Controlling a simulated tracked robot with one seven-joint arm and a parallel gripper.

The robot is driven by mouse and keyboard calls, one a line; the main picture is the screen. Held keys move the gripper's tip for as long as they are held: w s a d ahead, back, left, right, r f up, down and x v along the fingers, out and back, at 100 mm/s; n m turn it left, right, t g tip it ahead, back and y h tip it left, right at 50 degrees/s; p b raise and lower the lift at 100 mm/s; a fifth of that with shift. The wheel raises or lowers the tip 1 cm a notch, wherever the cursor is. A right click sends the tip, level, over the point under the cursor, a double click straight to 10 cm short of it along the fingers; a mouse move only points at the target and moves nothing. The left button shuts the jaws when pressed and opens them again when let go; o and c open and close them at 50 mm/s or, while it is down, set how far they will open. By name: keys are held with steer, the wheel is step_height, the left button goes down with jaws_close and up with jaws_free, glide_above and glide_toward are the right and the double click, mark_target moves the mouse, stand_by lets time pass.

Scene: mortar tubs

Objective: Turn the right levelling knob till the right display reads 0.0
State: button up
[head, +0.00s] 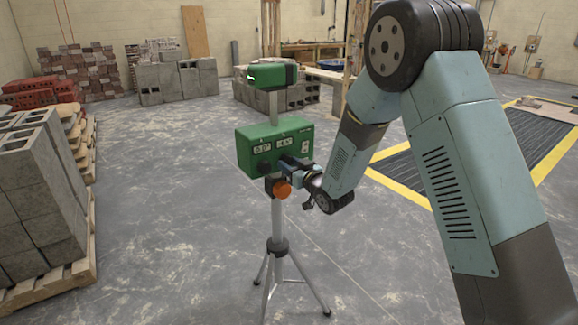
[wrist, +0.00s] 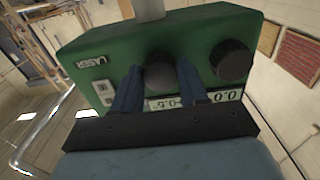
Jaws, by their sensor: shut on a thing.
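The green levelling box (head: 243,152) stands on a tripod in the head view. Its left display (head: 262,149) reads about 0.0. Its right display (head: 284,144) shows a negative number that is too small to read surely. In the wrist view, which is upside down, the right display (wrist: 165,104) is partly covered by my fingers. My gripper (wrist: 158,78) is shut on the dark right knob (wrist: 160,72), one blue finger on each side. The left knob (wrist: 231,60) is free beside it. In the head view my gripper (head: 290,170) hides the right knob.
An orange knob (head: 282,188) sits just below my gripper. The tripod (head: 279,245) spreads its legs on the open floor. A laser switch (wrist: 103,90) is on the box face. A pallet of grey blocks (head: 42,190) stands at the left.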

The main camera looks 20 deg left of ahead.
steer(key=c, duration=0.3)
steer(key=shift+c, duration=0.2)
steer(key=shift+w, duration=0.1)
steer(key=shift+d, duration=0.15)
stand_by(0.3)
steer(key=shift+n, duration=0.3)
steer(key=n, duration=0.9)
steer(key=shift+n, duration=0.4)
steer(key=n, duration=0.4)
steer(key=shift+f, duration=0.1)
